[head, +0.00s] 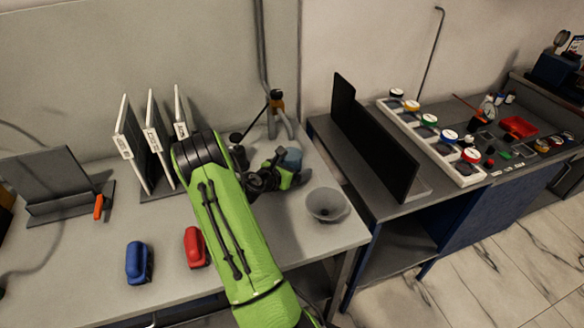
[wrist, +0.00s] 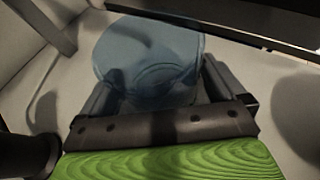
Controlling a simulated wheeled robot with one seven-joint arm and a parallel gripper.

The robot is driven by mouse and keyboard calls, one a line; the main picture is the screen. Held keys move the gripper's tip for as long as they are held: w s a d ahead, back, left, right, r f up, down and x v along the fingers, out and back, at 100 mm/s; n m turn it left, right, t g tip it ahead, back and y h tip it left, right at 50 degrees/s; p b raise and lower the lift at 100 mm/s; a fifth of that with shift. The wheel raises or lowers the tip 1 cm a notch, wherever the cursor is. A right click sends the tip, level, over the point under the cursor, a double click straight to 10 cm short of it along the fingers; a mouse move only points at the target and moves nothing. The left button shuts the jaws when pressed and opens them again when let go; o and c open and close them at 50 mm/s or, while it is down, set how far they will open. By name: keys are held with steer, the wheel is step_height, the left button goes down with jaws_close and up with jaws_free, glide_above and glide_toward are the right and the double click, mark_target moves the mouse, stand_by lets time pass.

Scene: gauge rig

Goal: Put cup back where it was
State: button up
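The cup is blue and see-through. In the wrist view the cup (wrist: 150,58) fills the space between the two dark fingers of my gripper (wrist: 160,88), with a finger against each side. In the head view the cup (head: 292,158) shows as a blue-grey shape at the end of my gripper (head: 284,170), over the back right part of the grey table. My gripper looks shut on it. The cup's base is partly hidden, so I cannot tell whether it touches the table.
A grey funnel-like bowl (head: 328,204) stands close to the right. A stand with a dark and orange top (head: 276,100) is behind. White upright panels (head: 155,140) stand left. Blue (head: 138,262) and red (head: 196,247) objects lie in front. A black panel (head: 370,135) stands on the neighbouring table.

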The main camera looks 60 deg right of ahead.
steer(key=shift+a+r, duration=0.15)
steer(key=shift+r, duration=0.15)
steer(key=p+v, duration=0.2)
steer(key=v, duration=0.9)
steer(key=shift+w+a, duration=0.1)
steer(key=shift+a, duration=0.25)
steer(key=shift+w+a+r+m, duration=0.1)
steer(key=shift+a+r+m, duration=0.05)
steer(key=shift+r+m, duration=0.15)
steer(key=w+a+r+m+t+y, duration=0.1)
steer(key=a+r+m+t+y, duration=0.1)
steer(key=a+r+m+y, duration=0.5)
steer(key=w+a+r+m+t, duration=0.15)
steer(key=a+m, duration=0.25)
steer(key=a, duration=0.7)
steer(key=s+a+r+m+t+y, duration=0.2)
steer(key=s+a+r+y, duration=0.1)
steer(key=a, duration=0.6)
steer(key=s+a+r+m+t+y, duration=0.2)
steer(key=s+a+r+y, duration=0.1)
steer(key=s+a+r, duration=0.2)
steer(key=s+a, duration=0.2)
steer(key=a, duration=0.2)
steer(key=shift+s+a+m, duration=0.2)
steer(key=shift+a+m, duration=0.1)
steer(key=shift+a, duration=0.05)
